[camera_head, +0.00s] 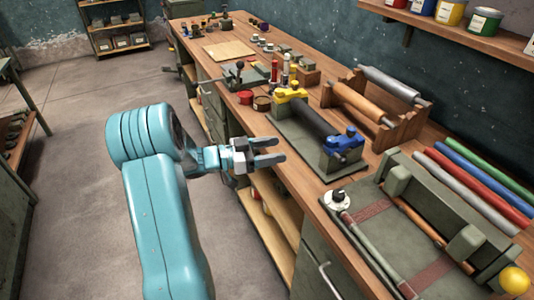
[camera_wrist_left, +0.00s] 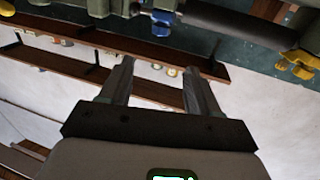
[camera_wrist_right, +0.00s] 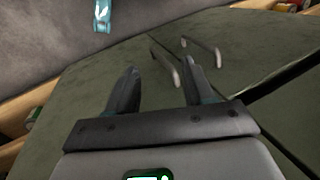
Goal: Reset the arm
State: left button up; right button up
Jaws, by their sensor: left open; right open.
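My left arm, a teal one, reaches in from the lower left of the head view. Its left gripper (camera_head: 281,151) is open and empty, beside the front edge of the wooden workbench (camera_head: 297,176). In the left wrist view the two fingers of the left gripper (camera_wrist_left: 158,68) stand apart with nothing between them. My right arm does not show in the head view. In the right wrist view the right gripper (camera_wrist_right: 160,68) is open and empty, in front of a green cabinet front (camera_wrist_right: 225,75) with metal handles (camera_wrist_right: 203,47).
On the bench stand a roller device with yellow and blue clamps (camera_head: 311,122), a wooden rack of rollers (camera_head: 358,105) and a green tray-like frame (camera_head: 365,232). Coloured rolls (camera_head: 483,165) lie at the right. A wall shelf (camera_head: 455,30) holds paint tins. The floor (camera_head: 75,170) at left is clear.

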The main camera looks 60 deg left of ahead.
pick_arm(q)
jog(key=shift+s+a, duration=0.2)
jog(key=shift+s, duration=0.45)
